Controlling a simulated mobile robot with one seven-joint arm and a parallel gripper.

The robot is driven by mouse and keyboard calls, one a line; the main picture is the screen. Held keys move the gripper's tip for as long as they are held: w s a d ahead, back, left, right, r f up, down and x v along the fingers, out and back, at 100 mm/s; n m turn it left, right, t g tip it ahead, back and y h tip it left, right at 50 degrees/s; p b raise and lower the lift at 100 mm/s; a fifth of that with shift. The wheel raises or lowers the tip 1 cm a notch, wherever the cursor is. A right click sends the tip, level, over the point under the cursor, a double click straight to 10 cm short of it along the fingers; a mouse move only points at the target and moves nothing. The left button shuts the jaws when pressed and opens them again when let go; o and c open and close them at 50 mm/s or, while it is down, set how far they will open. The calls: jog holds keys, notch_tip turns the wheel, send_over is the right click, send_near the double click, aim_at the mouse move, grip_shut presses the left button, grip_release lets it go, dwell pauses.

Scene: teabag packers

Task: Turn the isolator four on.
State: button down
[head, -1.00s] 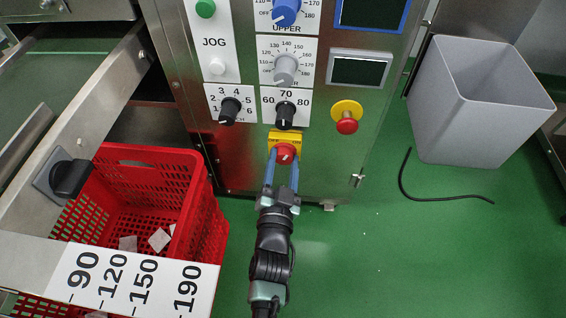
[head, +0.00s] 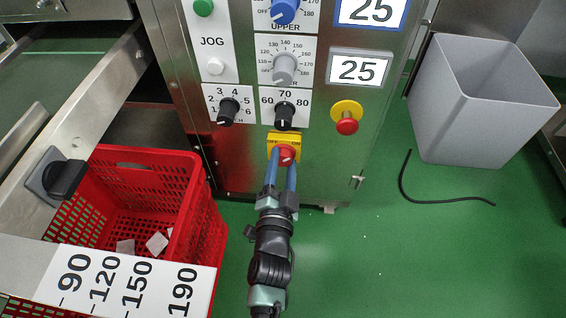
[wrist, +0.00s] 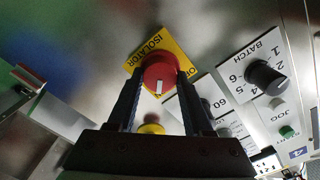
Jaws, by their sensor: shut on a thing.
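The isolator is a red rotary knob (head: 287,159) on a yellow plate (head: 285,139), low on the steel machine front. In the wrist view the red knob (wrist: 159,72) sits between my fingers, with a white pointer mark on its face. The yellow plate (wrist: 172,43) behind it reads ISOLATOR. My gripper (head: 282,163) is shut on the knob, one finger on each side. The fingers partly hide the knob's sides.
A red-and-yellow stop button (head: 347,123) and black dials (head: 284,115) are close above the isolator. A red crate (head: 150,170) stands at left, below a steel rail with a black knob (head: 66,179). A grey bin (head: 480,110) stands right. The green floor between is mostly clear.

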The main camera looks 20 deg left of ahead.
jog(key=shift+c, duration=1.5)
grip_release()
jog(key=p+v, duration=0.3)
jog(key=v, duration=1)
